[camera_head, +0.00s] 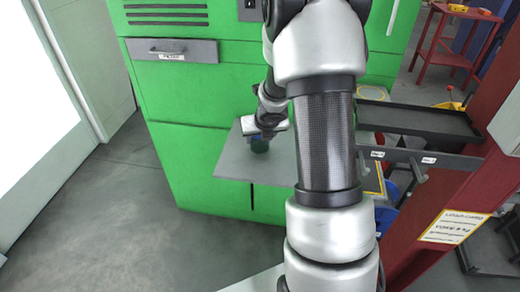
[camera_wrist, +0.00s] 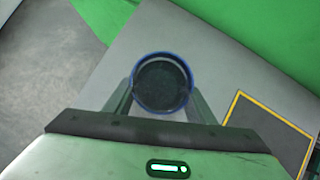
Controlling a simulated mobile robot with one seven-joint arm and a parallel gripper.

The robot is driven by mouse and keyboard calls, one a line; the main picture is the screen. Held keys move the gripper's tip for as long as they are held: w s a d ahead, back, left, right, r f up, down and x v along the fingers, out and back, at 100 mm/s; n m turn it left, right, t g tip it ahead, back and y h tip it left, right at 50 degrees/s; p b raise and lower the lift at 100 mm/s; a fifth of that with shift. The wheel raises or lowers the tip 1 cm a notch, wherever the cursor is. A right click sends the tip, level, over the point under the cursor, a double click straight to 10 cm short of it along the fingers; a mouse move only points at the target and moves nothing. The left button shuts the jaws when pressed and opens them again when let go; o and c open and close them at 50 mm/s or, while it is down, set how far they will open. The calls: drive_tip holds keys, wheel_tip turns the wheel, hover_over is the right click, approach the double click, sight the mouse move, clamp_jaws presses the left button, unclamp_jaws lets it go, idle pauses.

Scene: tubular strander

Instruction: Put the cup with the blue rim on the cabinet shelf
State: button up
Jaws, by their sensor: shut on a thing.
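The cup with the blue rim (camera_wrist: 162,82) is dark inside and seen from above in the wrist view. My gripper (camera_wrist: 162,92) is shut on it, one finger on each side. In the head view the cup (camera_head: 259,146) is a small dark green shape below my gripper (camera_head: 263,133). It is at the grey shelf (camera_head: 232,163) on the front of the green cabinet (camera_head: 190,115). The shelf (camera_wrist: 118,60) also lies under the cup in the wrist view. I cannot tell whether the cup's base touches it.
A dark panel with a yellow border (camera_wrist: 270,125) lies right of the cup. A black tray (camera_head: 415,120) and a red post (camera_head: 440,200) stand to the right. A drawer handle (camera_head: 168,51) sticks out at upper left. The floor (camera_head: 120,210) at left is clear.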

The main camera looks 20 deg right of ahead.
sight(260, 144)
wheel_tip(260, 144, down, 3)
drive_tip(key=shift+b, duration=1)
drive_tip(key=shift+r, duration=0.15)
drive_tip(key=o, duration=0.8)
drive_tip(key=shift+f, duration=0.25)
drive_tip(key=o, duration=0.4)
drive_tip(key=shift+r, duration=0.1)
drive_tip(key=shift+o, duration=0.2)
drive_tip(key=shift+r, duration=0.1)
